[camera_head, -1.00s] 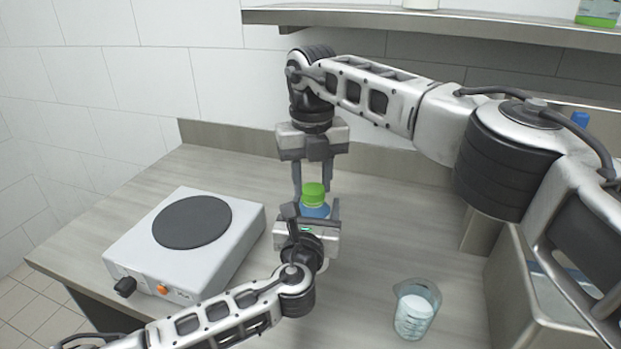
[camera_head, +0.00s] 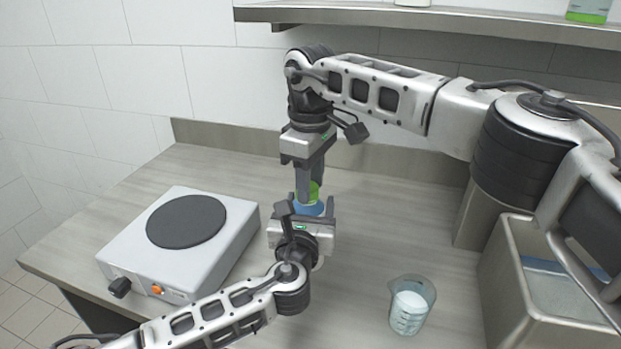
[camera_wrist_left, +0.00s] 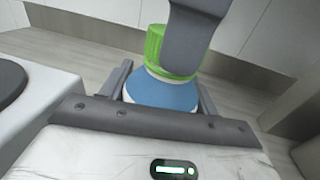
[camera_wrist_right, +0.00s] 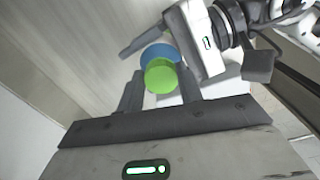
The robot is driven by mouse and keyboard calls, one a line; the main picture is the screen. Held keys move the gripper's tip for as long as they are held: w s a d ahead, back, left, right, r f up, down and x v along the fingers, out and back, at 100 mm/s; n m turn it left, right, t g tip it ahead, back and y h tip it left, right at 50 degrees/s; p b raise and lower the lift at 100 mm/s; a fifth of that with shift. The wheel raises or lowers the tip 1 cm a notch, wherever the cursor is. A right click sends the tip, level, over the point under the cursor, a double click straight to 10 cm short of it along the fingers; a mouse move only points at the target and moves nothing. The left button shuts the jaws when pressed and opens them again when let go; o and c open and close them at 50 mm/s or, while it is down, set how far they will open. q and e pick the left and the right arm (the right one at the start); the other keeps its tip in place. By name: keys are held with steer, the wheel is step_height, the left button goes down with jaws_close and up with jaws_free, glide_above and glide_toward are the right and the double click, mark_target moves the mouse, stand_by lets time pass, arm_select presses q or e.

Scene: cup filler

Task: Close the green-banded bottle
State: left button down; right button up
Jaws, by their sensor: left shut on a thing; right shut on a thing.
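The bottle (camera_head: 309,209) stands above the counter in the middle, its blue shoulder showing in the left wrist view (camera_wrist_left: 160,92). A green cap (camera_head: 315,191) sits on its top, and the cap also shows in the right wrist view (camera_wrist_right: 161,76). My left gripper (camera_head: 307,211) is shut on the bottle's body from the front, one finger on each side. My right gripper (camera_head: 308,190) points down from above and is shut on the green cap. The bottle's lower body is hidden by my left gripper, and I cannot see whether it touches the counter.
A white hot plate (camera_head: 230,245) with a dark round top stands on the left. A glass beaker (camera_head: 410,306) with white content is at the front right. A metal basin (camera_head: 510,285) is at the right. A shelf (camera_head: 420,27) runs along the back wall.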

steer(key=shift+m, duration=0.3)
steer(key=o, duration=1)
steer(key=shift+c, duration=0.2)
steer(key=shift+r, duration=0.1)
steer(key=shift+r, duration=2.2)
steer(key=shift+c, duration=0.2)
